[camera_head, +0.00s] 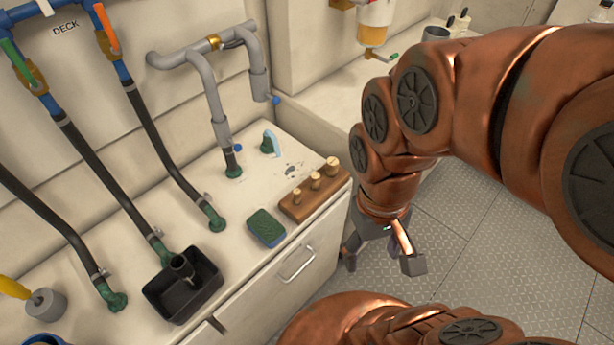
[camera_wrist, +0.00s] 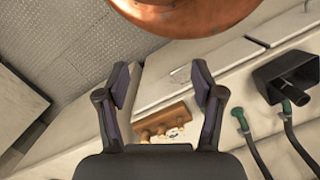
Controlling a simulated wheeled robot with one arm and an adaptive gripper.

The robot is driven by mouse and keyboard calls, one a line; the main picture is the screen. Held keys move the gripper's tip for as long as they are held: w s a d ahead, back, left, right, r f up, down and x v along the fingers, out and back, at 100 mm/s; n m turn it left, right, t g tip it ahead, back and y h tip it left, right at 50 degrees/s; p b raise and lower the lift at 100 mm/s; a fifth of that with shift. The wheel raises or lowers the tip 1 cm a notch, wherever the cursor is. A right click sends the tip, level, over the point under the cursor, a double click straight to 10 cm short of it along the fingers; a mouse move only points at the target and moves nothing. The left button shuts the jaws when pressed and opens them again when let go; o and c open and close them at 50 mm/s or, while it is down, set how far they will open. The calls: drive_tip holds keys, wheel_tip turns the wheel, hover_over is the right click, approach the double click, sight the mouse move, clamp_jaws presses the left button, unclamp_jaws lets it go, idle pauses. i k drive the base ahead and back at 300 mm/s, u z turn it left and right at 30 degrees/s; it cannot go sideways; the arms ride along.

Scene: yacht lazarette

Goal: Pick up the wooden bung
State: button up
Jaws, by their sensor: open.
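Three wooden bungs (camera_head: 316,181) of different sizes stand in a row on a brown wooden block (camera_head: 318,200) on the white counter. The largest bung (camera_head: 332,165) is at the back right end. The block (camera_wrist: 172,111) and the bungs (camera_wrist: 162,131) also show in the wrist view, beyond and between my fingers. My gripper (camera_head: 382,259) is open and empty, its fingers spread. In the head view it hangs to the right of the block, over the floor beside the counter, apart from the bungs. I cannot tell which bung is meant.
A green-and-blue sponge (camera_head: 266,228) lies just left of the block. A black tray (camera_head: 183,287), hoses (camera_head: 160,157) and a grey pipe (camera_head: 208,85) occupy the counter's left and back. A drawer handle (camera_head: 297,265) juts from the counter front. The metal floor (camera_head: 465,240) is clear.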

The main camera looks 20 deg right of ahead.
sight(315, 177)
drive_tip(key=z, duration=0.55)
drive_tip(key=k, duration=0.8)
drive_tip(key=u, duration=1.6)
